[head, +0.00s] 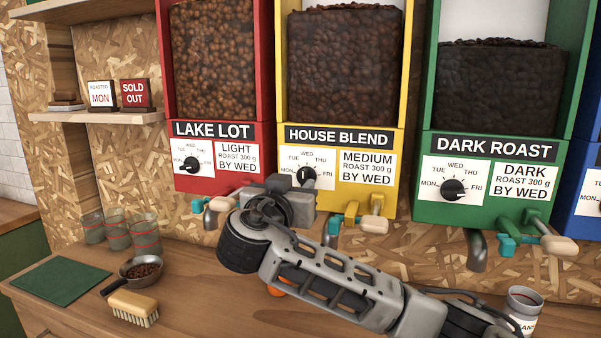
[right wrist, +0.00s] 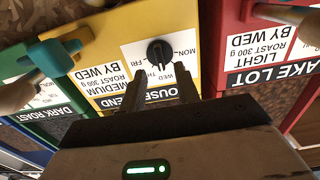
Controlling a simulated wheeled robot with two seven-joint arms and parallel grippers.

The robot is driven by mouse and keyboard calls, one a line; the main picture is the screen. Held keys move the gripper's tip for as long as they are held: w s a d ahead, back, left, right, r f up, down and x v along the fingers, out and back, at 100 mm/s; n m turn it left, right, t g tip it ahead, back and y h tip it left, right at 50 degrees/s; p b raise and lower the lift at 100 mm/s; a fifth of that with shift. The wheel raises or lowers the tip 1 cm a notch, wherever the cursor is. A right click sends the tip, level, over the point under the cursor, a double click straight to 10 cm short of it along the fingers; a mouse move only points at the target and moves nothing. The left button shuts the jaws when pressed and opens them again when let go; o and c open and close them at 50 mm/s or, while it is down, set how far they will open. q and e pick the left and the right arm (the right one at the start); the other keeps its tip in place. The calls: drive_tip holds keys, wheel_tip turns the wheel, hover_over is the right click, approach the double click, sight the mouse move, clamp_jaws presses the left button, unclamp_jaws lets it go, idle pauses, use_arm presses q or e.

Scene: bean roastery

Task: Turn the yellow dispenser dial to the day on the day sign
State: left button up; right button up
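The yellow dispenser (head: 381,139) is labelled HOUSE BLEND. Its black dial (head: 306,176) sits on a white day plate; its pale mark appears to point up, towards WED, though the gripper partly covers the plate. The day sign (head: 102,94) on the shelf reads ROASTED MON. My right gripper (head: 296,193) is just in front of the dial. In the right wrist view, upside down, its two fingers (right wrist: 161,92) are apart and empty, with the dial (right wrist: 160,52) beyond their tips, not between them. My left gripper is not in view.
A red dispenser (head: 217,131) stands left and a green one (head: 485,150) right, each with its own dial. Spouts and levers jut out below. A SOLD OUT sign (head: 135,94) is beside the day sign. A pan of beans (head: 139,273), brush (head: 134,306) and glasses stand on the counter.

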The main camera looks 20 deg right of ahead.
sight(303, 179)
drive_tip(key=x, duration=0.2)
drive_tip(key=shift+w+d+r, duration=0.1)
drive_tip(key=shift+w+d, duration=0.05)
drive_tip(key=shift+w, duration=0.05)
drive_tip(key=shift+w+d+p, duration=0.25)
drive_tip(key=shift+w+p, duration=0.1)
drive_tip(key=shift+w, duration=0.05)
